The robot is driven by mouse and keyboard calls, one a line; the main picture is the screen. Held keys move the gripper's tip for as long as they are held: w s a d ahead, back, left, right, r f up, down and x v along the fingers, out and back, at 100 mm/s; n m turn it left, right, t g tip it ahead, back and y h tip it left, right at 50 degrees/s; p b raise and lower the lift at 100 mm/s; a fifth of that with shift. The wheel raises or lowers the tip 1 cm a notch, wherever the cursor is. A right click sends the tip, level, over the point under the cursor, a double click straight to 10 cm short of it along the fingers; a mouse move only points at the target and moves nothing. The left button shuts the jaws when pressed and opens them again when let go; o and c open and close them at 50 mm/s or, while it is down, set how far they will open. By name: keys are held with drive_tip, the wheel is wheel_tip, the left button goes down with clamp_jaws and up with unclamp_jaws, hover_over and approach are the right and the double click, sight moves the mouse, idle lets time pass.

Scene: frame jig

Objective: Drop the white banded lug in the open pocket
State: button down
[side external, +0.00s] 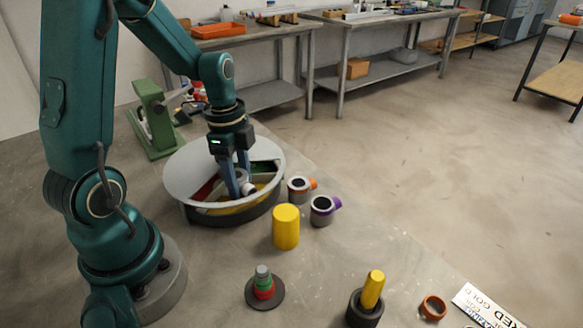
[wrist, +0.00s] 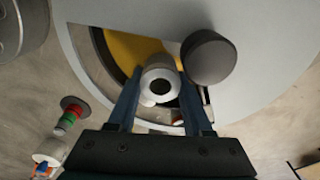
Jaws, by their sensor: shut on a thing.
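My gripper (side external: 238,188) is shut on the white banded lug (side external: 248,188), down at the opening in the round drum's pale cover (side external: 190,165). In the wrist view the lug (wrist: 160,84) sits between the two blue fingers, its dark bore facing the camera. A yellow-floored pocket (wrist: 128,50) shows beside it through the opening. In the side view, red and green surfaces also show there. Whether the lug touches a pocket floor is hidden by the fingers and rim.
A dark round knob (wrist: 208,58) stands close beside the lug. Orange-banded (side external: 299,189) and purple-banded (side external: 322,209) lugs, and a yellow cylinder (side external: 286,227), stand near the drum. A stack of coloured rings (side external: 263,284) is in front. A green stand (side external: 154,120) is behind. Floor to the right is clear.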

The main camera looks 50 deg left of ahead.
drive_tip(key=shift+c, duration=0.4)
unclamp_jaws()
wheel_tip(320, 180, up, 9)
idle(1.1)
idle(0.6)
